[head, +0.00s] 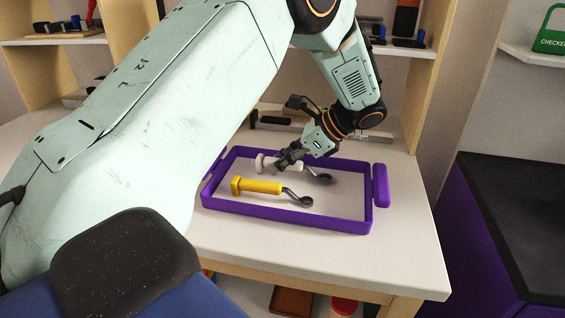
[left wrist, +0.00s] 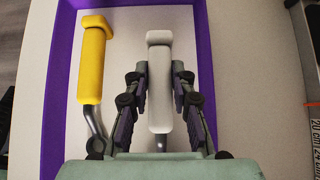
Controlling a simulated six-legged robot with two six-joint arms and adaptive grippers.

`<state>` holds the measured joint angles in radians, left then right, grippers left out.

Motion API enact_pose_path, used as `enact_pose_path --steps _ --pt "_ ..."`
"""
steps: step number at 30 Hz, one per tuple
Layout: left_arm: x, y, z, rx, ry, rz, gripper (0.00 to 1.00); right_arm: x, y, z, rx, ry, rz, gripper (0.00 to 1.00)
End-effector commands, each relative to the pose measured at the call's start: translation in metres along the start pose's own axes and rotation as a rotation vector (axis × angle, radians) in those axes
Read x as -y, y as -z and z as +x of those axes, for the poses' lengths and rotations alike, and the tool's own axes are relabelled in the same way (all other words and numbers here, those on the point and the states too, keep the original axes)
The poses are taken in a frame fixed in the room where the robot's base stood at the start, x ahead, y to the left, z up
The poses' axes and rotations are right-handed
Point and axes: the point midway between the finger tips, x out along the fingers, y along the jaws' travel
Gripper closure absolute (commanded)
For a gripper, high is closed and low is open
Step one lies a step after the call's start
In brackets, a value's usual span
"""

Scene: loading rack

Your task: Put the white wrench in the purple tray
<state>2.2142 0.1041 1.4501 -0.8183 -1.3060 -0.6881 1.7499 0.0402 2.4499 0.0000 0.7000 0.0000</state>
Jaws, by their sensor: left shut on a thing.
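The white wrench (head: 265,162) has a white handle and a dark metal ring end. It lies inside the purple tray (head: 290,216), towards the tray's far side. My left gripper (head: 287,162) is over the handle and shut on it. In the left wrist view the white wrench (left wrist: 159,80) runs between the two fingers of the left gripper (left wrist: 160,88), and its metal end is mostly hidden by the gripper. I cannot tell whether the wrench touches the tray floor. The purple tray also shows in the left wrist view (left wrist: 204,60). My right gripper is not in view.
A yellow wrench (head: 262,187) lies in the tray, nearer the front, beside the white one. A ruler (left wrist: 312,125) lies right of the tray in the left wrist view. Shelf posts rise behind the table (head: 410,258). A purple-sided dark-topped cabinet (head: 520,210) stands at right.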

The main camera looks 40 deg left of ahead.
Motion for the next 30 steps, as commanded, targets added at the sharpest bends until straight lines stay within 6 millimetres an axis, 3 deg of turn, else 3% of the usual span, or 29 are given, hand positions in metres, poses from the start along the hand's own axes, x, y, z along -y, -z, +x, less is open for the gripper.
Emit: enact_pose_path --steps 13,14,21,30 --pt "0.0004 0.0044 0.0025 0.001 0.001 -0.001 1.00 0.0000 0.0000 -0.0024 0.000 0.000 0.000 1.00" --pt "0.0004 0.0046 0.0027 0.000 0.001 -0.001 0.74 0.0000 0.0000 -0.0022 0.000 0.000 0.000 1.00" --pt "0.0004 0.0045 0.0027 0.000 0.001 -0.001 0.54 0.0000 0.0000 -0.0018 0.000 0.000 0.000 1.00" --pt "0.0005 0.0040 0.0021 0.000 0.002 -0.001 0.53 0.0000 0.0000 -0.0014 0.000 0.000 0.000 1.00"
